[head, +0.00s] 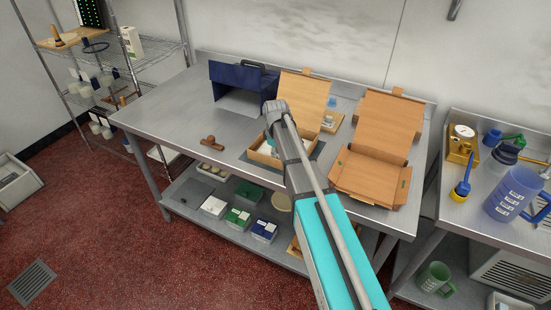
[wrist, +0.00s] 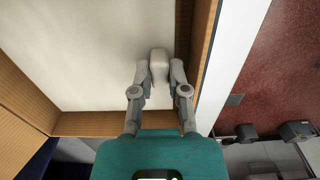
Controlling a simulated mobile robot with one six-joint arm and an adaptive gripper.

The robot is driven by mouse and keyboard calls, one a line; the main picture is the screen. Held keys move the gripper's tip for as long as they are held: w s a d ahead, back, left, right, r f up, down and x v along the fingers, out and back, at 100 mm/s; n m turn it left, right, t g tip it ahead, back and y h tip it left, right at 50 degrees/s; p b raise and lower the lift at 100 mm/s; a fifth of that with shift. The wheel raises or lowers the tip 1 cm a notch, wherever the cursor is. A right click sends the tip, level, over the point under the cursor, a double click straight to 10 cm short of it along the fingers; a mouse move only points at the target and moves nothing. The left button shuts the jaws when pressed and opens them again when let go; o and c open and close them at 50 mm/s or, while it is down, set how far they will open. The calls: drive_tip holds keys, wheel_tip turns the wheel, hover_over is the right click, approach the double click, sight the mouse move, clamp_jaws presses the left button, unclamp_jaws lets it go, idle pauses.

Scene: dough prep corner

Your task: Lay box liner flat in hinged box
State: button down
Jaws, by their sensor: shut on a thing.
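The hinged box (head: 262,160) stands on the steel table with its lid (head: 305,92) raised at the back. In the wrist view its wooden rim (wrist: 95,124) runs around a flat cream sheet, the box liner (wrist: 80,50). The liner lies within the walls; whether it touches the floor everywhere I cannot tell. My gripper (wrist: 158,70) is over the liner, close to one wall, with its fingers closed on a pale grey block that seems to be the liner's grip. In the head view my arm hides the gripper's tips and part of the box.
A larger open cardboard box (head: 375,177) stands just right. A dark blue case (head: 230,78) is behind left, and a brown wooden tool (head: 212,143) lies left of the box. The table's left part is clear. A second table (head: 460,215) with jugs is at right.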

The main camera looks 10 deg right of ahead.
drive_tip(key=shift+f, duration=0.25)
drive_tip(key=c, duration=0.9)
unclamp_jaws()
drive_tip(key=shift+r, duration=0.15)
wheel_tip(320, 180, up, 12)
drive_tip(key=p, duration=1.2)
drive_tip(key=s+d+m, duration=0.1)
drive_tip(key=s+m, duration=0.2)
drive_tip(key=s, duration=0.4)
drive_tip(key=s+d+m, duration=0.1)
drive_tip(key=s+m, duration=0.3)
drive_tip(key=s, duration=0.4)
drive_tip(key=s+d+m, duration=0.2)
drive_tip(key=s+m, duration=0.1)
drive_tip(key=s, duration=0.5)
drive_tip(key=shift+s+d+m, duration=0.1)
drive_tip(key=shift+s+m, duration=0.05)
drive_tip(key=shift+m, duration=0.25)
